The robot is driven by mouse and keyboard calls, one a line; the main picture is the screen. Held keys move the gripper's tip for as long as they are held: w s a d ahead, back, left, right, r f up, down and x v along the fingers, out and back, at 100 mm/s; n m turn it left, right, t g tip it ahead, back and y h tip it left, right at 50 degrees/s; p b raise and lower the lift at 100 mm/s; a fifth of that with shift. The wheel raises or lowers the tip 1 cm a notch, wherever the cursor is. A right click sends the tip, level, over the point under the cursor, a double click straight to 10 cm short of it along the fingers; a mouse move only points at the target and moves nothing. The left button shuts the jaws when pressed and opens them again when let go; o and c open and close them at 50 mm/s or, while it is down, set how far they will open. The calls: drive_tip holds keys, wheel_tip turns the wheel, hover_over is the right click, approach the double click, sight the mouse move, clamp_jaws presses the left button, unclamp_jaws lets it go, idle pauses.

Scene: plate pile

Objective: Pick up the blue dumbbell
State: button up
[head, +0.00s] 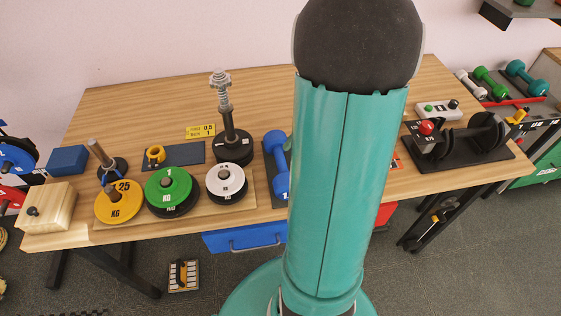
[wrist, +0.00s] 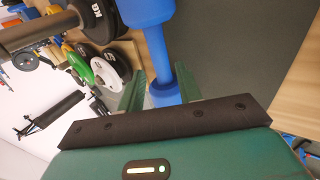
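The blue dumbbell (head: 281,183) lies on a dark mat (head: 268,198) near the front middle of the table, partly hidden by my arm in the head view. In the wrist view the blue dumbbell (wrist: 156,48) runs lengthwise, one head at the top edge and the other near the gripper's base. My gripper (wrist: 160,74) is open, its two green fingers on either side of the dumbbell with gaps showing. How far the fingertips are above the handle I cannot tell. The head view does not show my gripper, hidden behind my arm.
Left of the dumbbell stand a white plate (head: 226,183), a green plate (head: 168,187), a yellow plate (head: 118,201) and a black weight with an upright post (head: 227,110). A black dumbbell on a stand (head: 470,140) is at right. The table's back left is clear.

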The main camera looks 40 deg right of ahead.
sight(283, 159)
drive_tip(key=shift+x, duration=3.15)
clamp_jaws()
drive_tip(key=shift+r, duration=0.15)
